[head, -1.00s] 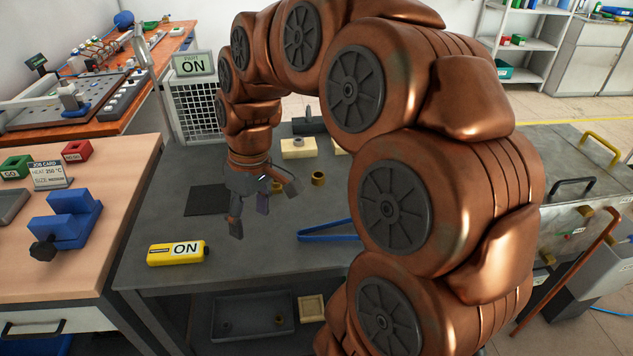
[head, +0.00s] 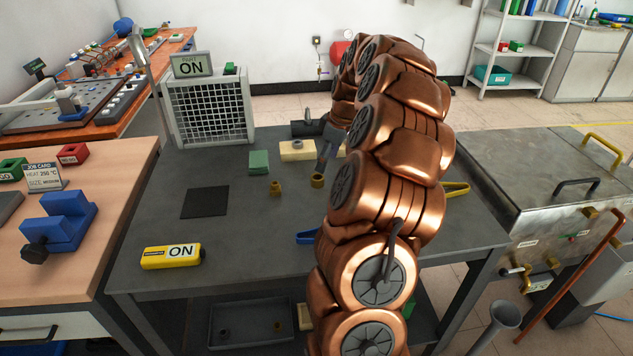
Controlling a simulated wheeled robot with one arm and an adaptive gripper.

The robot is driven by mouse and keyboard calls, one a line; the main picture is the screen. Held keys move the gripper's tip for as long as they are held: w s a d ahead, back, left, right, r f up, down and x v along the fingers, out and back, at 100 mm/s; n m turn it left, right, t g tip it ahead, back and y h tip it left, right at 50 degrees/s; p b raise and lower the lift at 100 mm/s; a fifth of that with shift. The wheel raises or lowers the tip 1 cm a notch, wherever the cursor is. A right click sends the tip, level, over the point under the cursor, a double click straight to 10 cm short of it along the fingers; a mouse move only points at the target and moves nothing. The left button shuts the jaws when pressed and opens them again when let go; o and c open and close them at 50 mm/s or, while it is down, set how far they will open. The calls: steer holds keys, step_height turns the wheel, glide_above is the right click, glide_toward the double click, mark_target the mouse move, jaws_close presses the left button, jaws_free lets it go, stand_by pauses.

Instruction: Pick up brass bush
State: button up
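A brass bush (head: 318,181), a short hollow ring, stands upright on the dark grey bench. A smaller brass-coloured piece (head: 276,188) stands to its left; I cannot tell from its shape whether it is also a bush. My gripper (head: 325,155) points down just behind and above the right-hand bush, apart from it as far as I can see. My arm hides much of the gripper, so its opening does not show.
A cream block (head: 298,150) and a green block (head: 258,161) lie behind the brass pieces. Blue tongs (head: 305,238) are partly hidden by my arm.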

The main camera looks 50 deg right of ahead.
mark_target(318, 175)
steer(key=x, duration=0.2)
steer(key=p+x, duration=0.1)
steer(key=x, duration=0.1)
steer(key=p+x, duration=0.1)
steer(key=x, duration=0.1)
steer(key=shift+w+a, duration=0.2)
steer(key=shift+a, duration=0.15)
steer(key=shift+w+f, duration=0.1)
steer(key=shift+f, duration=0.25)
steer(key=shift+c, duration=0.2)
jaws_close()
steer(key=shift+r, duration=0.1)
